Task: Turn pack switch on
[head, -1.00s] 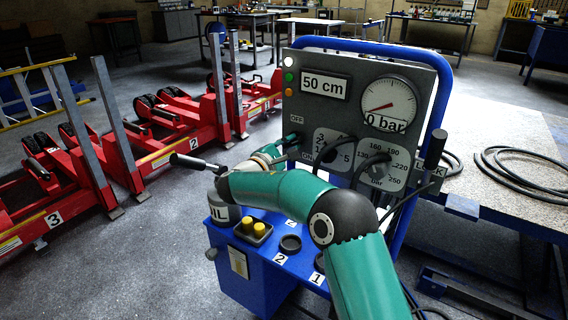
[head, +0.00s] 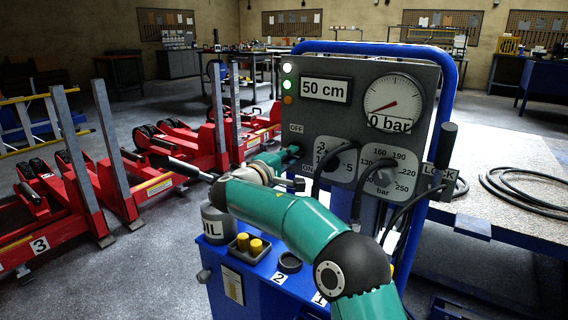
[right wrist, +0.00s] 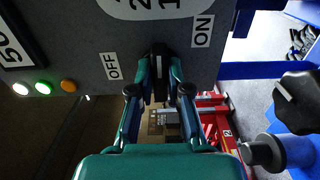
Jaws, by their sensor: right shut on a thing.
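The pack switch is a small black knob on the grey control panel (head: 352,112), between the OFF and ON labels at the panel's left edge. In the right wrist view the switch (right wrist: 159,58) sits between my right gripper's fingers. My right gripper (right wrist: 159,80) is shut on it, with OFF to its left and ON to its right. In the head view my right gripper (head: 288,153) reaches the panel from the left and hides most of the switch. Which way the switch points I cannot tell. My left gripper is not in view.
A white and a green lamp (head: 288,84) glow above an orange one. The display reads 50 cm and the gauge (head: 393,104) 0 bar. Other knobs and black hoses crowd the panel. Red jacks (head: 150,180) stand left.

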